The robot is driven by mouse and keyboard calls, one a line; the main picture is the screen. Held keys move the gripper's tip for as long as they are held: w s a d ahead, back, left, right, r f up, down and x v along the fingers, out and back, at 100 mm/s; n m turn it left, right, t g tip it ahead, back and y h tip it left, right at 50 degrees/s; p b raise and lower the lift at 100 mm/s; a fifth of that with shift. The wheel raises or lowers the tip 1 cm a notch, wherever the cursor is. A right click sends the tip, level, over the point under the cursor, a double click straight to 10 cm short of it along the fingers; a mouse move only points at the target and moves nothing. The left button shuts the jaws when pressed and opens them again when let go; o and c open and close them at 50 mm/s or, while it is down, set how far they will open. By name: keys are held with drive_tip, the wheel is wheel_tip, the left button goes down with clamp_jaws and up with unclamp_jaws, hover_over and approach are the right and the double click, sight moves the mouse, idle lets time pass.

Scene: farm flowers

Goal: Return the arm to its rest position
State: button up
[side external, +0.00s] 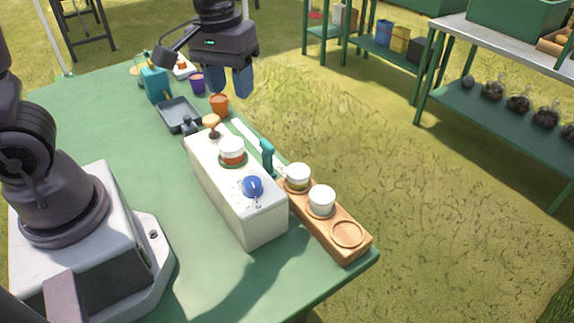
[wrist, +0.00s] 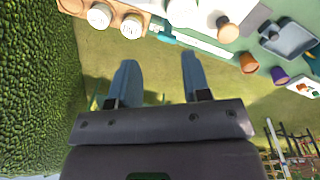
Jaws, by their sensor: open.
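My gripper (side external: 232,82) is raised above the far end of the green table (side external: 105,130) in the side view. Its two blue fingers are apart with nothing between them. In the wrist view my gripper (wrist: 155,80) also shows open, with grass beyond the fingers. The arm's link to the gripper is mostly out of the side view's frame. No object touches the fingers.
A white box (side external: 225,180) carries a white-lidded jar (side external: 232,150) and a blue knob (side external: 253,187). A wooden holder (side external: 345,249) has two white-lidded jars and an empty round recess. Pots (side external: 219,104), a grey tray (side external: 179,115) and a teal container (side external: 155,84) stand farther back. Shelves stand right.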

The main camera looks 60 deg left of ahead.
drive_tip(key=s+d+r+m+t, duration=0.1)
drive_tip(key=s+r+m+t, duration=0.4)
drive_tip(key=s+r, duration=0.3)
drive_tip(key=shift+s+d+r+m, duration=0.2)
drive_tip(key=shift+s+m, duration=0.3)
drive_tip(key=shift+s, duration=0.55)
